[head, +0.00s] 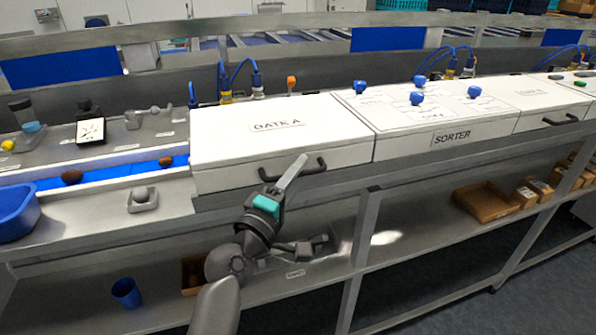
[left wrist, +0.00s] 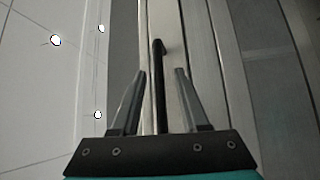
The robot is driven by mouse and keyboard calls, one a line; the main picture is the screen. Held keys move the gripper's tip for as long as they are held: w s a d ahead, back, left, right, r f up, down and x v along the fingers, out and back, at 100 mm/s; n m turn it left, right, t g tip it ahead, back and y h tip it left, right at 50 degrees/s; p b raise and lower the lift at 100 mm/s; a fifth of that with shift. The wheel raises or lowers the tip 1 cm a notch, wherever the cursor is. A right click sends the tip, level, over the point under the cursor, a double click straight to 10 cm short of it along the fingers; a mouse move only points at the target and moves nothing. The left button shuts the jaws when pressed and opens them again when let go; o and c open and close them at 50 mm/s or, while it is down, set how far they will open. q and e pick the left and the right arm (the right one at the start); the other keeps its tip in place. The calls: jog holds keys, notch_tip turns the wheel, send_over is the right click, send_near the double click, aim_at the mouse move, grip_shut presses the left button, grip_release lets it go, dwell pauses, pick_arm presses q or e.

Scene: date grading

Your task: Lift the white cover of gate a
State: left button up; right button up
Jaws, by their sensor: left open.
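The white cover of gate A (head: 235,145) is a box-like lid lettered "GATE A", and it lies shut on the line. Its black bar handle (head: 318,168) is on the front face near the lower edge. My left gripper (head: 300,160) is in front of this handle and hides its middle. In the left wrist view, my left gripper (left wrist: 160,72) is open, with the black handle (left wrist: 158,95) showing between its two fingers. No contact shows, and I cannot tell how deep the handle sits between them. My right gripper is not in view.
The white "SORTER" cover (head: 440,115) with blue knobs adjoins on the right. On the left, brown dates (head: 72,177) lie on a blue belt (head: 120,170) near a blue bin (head: 16,212). A lower shelf holds a blue cup (head: 126,292) and a cardboard tray (head: 486,203).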

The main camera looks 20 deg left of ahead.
pick_arm(q)
jog(key=shift+w, duration=0.2)
grip_shut()
dwell(0.3)
dwell(1.1)
